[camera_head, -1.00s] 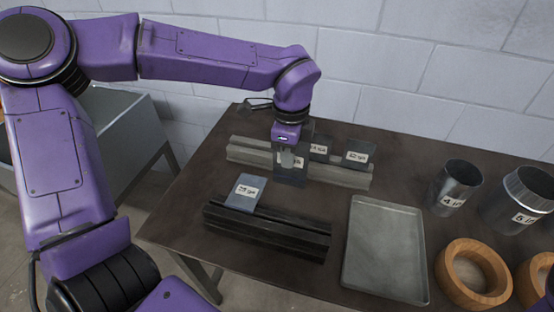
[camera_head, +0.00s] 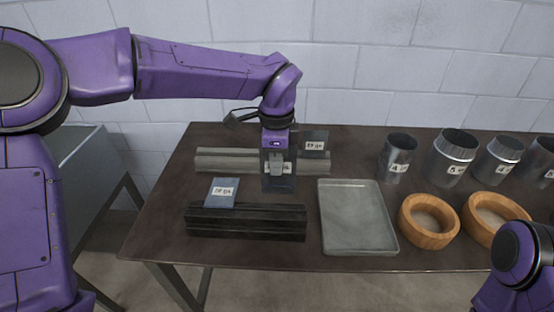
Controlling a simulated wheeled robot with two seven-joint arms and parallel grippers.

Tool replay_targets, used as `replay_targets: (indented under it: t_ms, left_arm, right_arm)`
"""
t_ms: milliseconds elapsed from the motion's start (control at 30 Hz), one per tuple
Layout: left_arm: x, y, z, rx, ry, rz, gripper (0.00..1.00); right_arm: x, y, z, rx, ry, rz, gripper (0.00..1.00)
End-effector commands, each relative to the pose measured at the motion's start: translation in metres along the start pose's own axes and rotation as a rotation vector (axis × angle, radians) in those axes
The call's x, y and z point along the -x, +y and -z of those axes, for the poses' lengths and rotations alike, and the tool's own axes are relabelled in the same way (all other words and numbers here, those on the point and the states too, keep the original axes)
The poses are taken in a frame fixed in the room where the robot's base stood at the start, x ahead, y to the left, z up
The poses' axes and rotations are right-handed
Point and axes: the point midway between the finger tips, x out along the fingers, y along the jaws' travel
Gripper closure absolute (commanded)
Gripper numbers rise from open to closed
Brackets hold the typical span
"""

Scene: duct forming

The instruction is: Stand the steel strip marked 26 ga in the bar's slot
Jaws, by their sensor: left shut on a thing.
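My left gripper (camera_head: 277,166) is shut on a dark steel strip (camera_head: 279,185) with a white label. The gripper covers most of that label, so its marking cannot be read. The strip hangs upright in front of the grey bar (camera_head: 222,160) at the back; whether it touches the bar is unclear. Another labelled strip (camera_head: 314,137) stands at the grey bar's right end. The black slotted bar (camera_head: 246,221) lies nearer me. A blue-grey strip (camera_head: 221,201), its label perhaps 28 ga, stands tilted at its left part. My right gripper is out of view.
A shallow metal tray (camera_head: 357,240) lies right of the black bar. Several metal cylinders (camera_head: 397,155) stand behind wooden rings (camera_head: 428,222) at the right. My right arm shows at lower right.

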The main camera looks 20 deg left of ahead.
Motion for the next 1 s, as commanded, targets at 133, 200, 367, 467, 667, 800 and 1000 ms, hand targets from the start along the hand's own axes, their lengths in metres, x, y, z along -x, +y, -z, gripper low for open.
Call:
replay_targets:
  t_ms: [133,200,367,467,667,800,1000]
  left_arm:
    - [-0.013,0.0,-0.003,0.005,0.0,0.0,1.0]
    - [-0.018,0.0,-0.003,0.005,0.0,-0.001,1.0]
    - [-0.03,0.0,-0.001,0.002,0.0,0.0,1.0]
    - [-0.037,0.0,-0.001,0.002,0.0,0.0,1.0]
    - [-0.051,0.0,-0.002,0.003,0.0,0.0,1.0]
    - [-0.063,0.0,-0.002,0.003,0.001,0.0,1.0]
    - [-0.077,0.0,-0.001,0.003,0.001,-0.001,1.0]
  right_arm:
    - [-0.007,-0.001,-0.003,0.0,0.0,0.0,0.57]
    - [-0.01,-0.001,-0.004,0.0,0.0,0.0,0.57]
    - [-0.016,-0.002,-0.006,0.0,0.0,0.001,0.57]
    - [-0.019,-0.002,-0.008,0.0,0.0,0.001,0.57]
    - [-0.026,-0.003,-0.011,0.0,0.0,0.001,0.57]
    - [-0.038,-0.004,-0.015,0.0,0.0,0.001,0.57]
    - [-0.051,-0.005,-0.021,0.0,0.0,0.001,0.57]
